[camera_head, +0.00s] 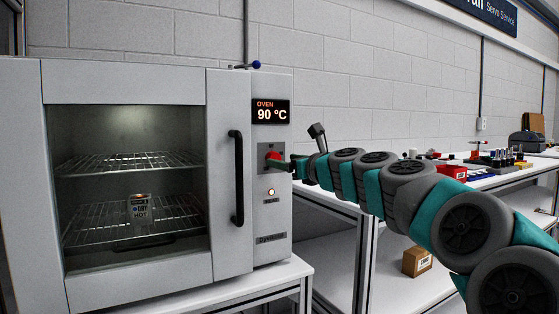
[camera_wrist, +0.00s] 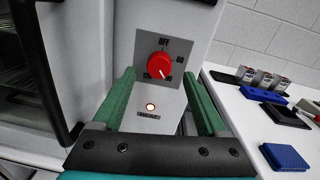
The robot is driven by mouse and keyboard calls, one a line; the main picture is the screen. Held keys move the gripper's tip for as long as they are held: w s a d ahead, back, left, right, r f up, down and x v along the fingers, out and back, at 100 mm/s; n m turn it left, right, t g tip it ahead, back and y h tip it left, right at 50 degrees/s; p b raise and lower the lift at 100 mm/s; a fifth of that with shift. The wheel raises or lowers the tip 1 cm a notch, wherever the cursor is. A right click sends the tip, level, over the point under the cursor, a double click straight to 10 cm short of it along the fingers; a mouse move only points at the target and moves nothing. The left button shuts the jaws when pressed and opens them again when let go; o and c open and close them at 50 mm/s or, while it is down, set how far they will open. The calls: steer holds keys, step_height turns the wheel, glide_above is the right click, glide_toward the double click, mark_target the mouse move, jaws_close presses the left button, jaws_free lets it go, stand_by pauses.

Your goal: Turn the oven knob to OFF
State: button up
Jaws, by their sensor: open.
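The red oven knob (camera_wrist: 159,66) sits on a grey dial plate (camera_wrist: 180,43) on the oven's front panel. OFF is printed at the top of the plate, 60 at the right, and more numbers at the bottom, partly covered by the knob. The knob's white mark points to the lower right, away from OFF. My gripper (camera_wrist: 163,85) is open, with its green fingers on either side of the knob in the wrist view; I cannot tell whether they touch it. In the head view my gripper (camera_head: 284,164) is at the knob (camera_head: 272,159). The oven display (camera_head: 271,112) reads 90 °C.
The oven door handle (camera_head: 237,178) stands out left of the knob. A lit lamp (camera_wrist: 150,106) is below the knob. A box (camera_head: 139,206) marked HOT is on the lower oven rack. A bench (camera_wrist: 231,98) with small parts is to the right.

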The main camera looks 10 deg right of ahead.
mark_target(276, 158)
steer(key=shift+x, duration=1.1)
steer(key=shift+w+a, duration=0.25)
steer(key=shift+w, duration=0.25)
jaws_close()
